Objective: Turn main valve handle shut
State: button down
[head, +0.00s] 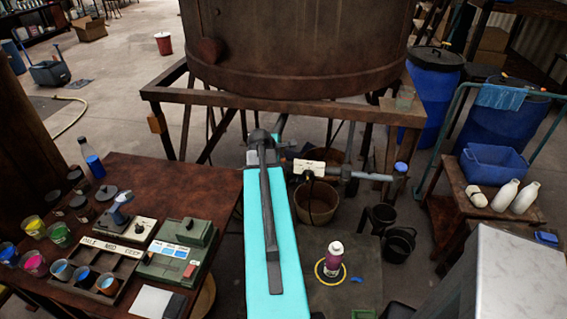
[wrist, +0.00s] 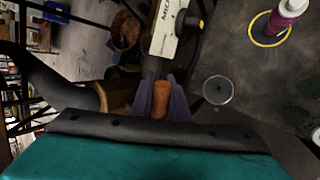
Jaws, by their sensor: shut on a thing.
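In the wrist view, an orange-brown handle (wrist: 161,99) lies between the two purple fingers of my gripper (wrist: 162,80). The fingers are shut on it, one on each side. The handle runs up and down the picture; its far end and the valve body are mostly hidden. In the head view my teal and grey arm covers the gripper and handle. A grey pipe (head: 352,174) runs right from there beneath the rusty vat (head: 300,45). A white box with dark lettering (head: 309,168) sits on the pipe; it also shows in the wrist view (wrist: 174,30).
A brown table (head: 128,172) with paint cups and devices stands left. A purple bottle (head: 333,255) stands in a yellow ring (head: 320,276) right of my arm. Dark buckets (head: 398,243) are beyond it. A rusty frame (head: 250,98) carries the vat. A metal box (head: 520,275) is at lower right.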

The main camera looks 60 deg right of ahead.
jog(key=shift+w+f+t, duration=0.1)
jog(key=shift+w+t, duration=0.05)
jog(key=shift+t, duration=0.25)
jog(key=c, duration=2)
grip_release()
jog(key=b+v, duration=0.6)
jog(key=v, duration=0.7)
jog(key=shift+r, duration=0.35)
